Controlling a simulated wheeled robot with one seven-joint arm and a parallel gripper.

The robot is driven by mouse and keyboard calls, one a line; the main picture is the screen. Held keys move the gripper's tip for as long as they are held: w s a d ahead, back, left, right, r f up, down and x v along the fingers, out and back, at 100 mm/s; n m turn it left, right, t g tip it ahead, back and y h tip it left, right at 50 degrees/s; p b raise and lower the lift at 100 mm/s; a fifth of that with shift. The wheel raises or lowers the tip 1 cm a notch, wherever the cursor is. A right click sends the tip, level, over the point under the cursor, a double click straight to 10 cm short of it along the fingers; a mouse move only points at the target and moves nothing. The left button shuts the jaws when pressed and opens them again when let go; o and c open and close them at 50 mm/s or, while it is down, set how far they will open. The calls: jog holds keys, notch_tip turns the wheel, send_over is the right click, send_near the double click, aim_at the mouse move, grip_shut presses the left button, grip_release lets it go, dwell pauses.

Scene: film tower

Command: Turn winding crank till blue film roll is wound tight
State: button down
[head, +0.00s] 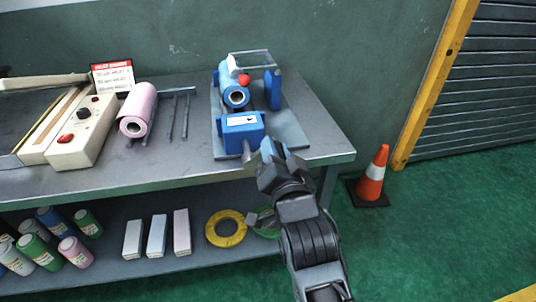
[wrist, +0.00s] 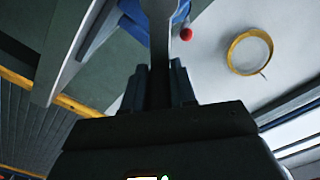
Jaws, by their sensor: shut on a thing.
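The blue film roll (head: 236,97) lies on the blue winder (head: 242,133) at the right part of the grey bench, with its open core end facing me. Whether it is tight I cannot tell. My gripper (head: 268,150) is at the winder's front right corner, beside the blue box. In the wrist view my gripper (wrist: 160,88) is shut on a grey bar (wrist: 158,35), which appears to be the winding crank. In the head view a short grey piece of the crank (head: 246,153) shows below the box; my gripper hides the rest.
A pink roll (head: 137,110) and a cream control box (head: 83,130) stand left on the bench (head: 178,165). Bottles, cartons and a yellow ring (head: 226,228) are on the lower shelf.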

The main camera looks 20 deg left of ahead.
notch_tip(320, 180, down, 9)
jog(key=m+p, duration=0.1)
jog(key=m, duration=1.3)
jog(key=shift+w+d+r+p, duration=0.15)
jog(key=shift+w+d+p, duration=0.05)
jog(key=shift+d+p, duration=0.25)
jog(key=shift+s+a, duration=0.1)
jog(key=c, duration=1.3)
grip_release()
jog(key=o, duration=0.4)
jog(key=shift+r, duration=0.2)
jog(key=p+v, duration=0.2)
jog(key=v, duration=0.5)
jog(key=shift+s+d+p, duration=0.2)
jog(key=shift+s+p, duration=0.05)
jog(key=shift+p, duration=0.05)
